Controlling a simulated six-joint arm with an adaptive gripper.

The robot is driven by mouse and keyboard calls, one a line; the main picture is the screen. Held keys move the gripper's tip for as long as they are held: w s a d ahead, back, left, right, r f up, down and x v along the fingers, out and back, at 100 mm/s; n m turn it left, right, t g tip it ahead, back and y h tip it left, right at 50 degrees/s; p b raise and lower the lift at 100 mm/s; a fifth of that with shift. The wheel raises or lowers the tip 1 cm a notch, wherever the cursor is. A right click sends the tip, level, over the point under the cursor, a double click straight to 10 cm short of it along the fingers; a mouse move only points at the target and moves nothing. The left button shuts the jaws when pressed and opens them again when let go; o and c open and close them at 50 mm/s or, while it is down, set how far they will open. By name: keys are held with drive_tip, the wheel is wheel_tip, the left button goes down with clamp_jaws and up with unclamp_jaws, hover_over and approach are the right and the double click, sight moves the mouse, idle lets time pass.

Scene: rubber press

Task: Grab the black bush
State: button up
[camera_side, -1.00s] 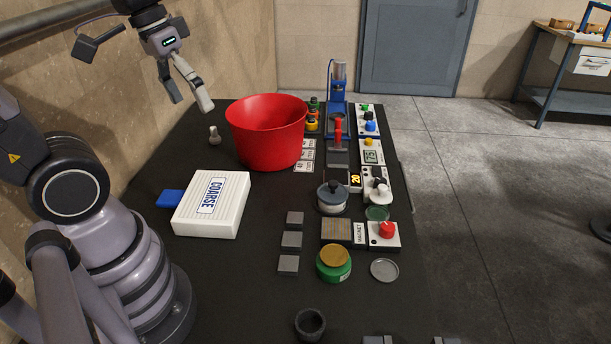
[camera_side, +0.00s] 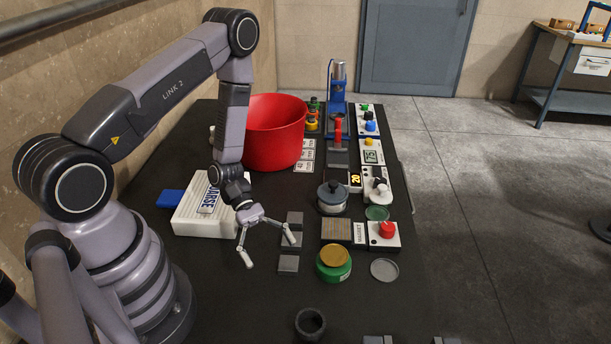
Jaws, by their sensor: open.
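The black bush (camera_side: 310,325) is a short dark ring standing upright at the near edge of the black table, its hollow top facing up. My gripper (camera_side: 268,252) is open and empty, with its two fingers spread wide. It hangs above the table between the white COARSE box and the small grey blocks. In the picture it is up and to the left of the bush, clearly apart from it. Nothing hides the bush.
The white COARSE box (camera_side: 190,218) lies partly behind my arm. The red bucket (camera_side: 277,132) stands farther back. Small grey blocks (camera_side: 289,263) lie close to my gripper. A green tin with a gold top (camera_side: 334,262) stands right. Bare table lies around the bush.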

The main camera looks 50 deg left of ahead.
approach(318, 335)
drive_tip(key=shift+d+f+n, duration=0.15)
drive_tip(key=shift+d+f, duration=0.05)
drive_tip(key=shift+f, duration=0.25)
drive_tip(key=shift+d+f+n, duration=0.15)
drive_tip(key=shift+d+f, duration=0.05)
drive_tip(key=shift+f, duration=0.25)
drive_tip(key=x, duration=0.5)
drive_tip(key=shift+d+f, duration=0.15)
drive_tip(key=shift+d, duration=0.2)
drive_tip(key=c, duration=1.1)
drive_tip(key=shift+o, duration=0.2)
